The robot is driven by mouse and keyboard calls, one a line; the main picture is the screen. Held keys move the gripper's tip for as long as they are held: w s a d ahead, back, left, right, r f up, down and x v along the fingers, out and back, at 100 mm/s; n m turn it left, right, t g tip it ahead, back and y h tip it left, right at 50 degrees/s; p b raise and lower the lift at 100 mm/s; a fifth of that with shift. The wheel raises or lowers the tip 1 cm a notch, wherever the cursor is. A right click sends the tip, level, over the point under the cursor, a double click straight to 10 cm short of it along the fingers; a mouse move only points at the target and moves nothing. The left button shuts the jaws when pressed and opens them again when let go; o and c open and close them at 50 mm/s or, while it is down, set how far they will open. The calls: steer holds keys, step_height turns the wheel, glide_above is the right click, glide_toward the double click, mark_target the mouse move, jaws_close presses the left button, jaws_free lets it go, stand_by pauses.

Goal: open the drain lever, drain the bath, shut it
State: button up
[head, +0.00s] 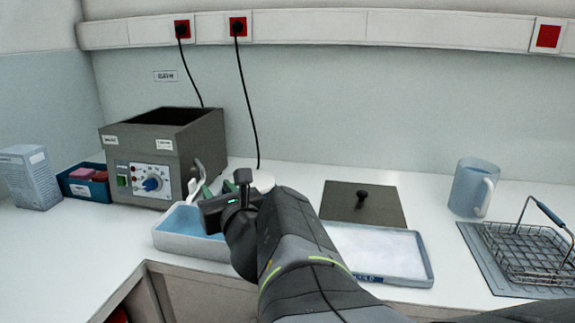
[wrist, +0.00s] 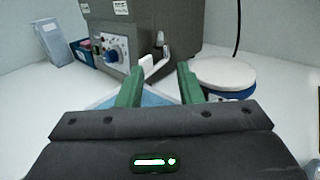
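The bath (head: 170,140) is a grey-brown open-topped box with a front control panel and a blue knob. It fills the top of the wrist view (wrist: 145,20). Its drain lever has a white handle (wrist: 153,66), which slants out from a metallic fitting low on the bath's right front. My gripper (wrist: 158,80) is open and empty, its two green fingers apart with the white handle seen between and beyond them. Contact is not visible. In the head view my gripper (head: 204,188) partly hides the lever. A white tray with a blue inside (head: 168,243) lies below.
A round white-topped thing (wrist: 223,73) stands close right of the fingers. A carton (head: 30,178) and a blue box (head: 75,187) stand left.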

mark_target(202, 168)
steer(key=b+x, duration=0.3)
steer(key=x, duration=1)
steer(key=shift+w+a, duration=0.1)
steer(key=shift+a, duration=0.05)
jaws_close()
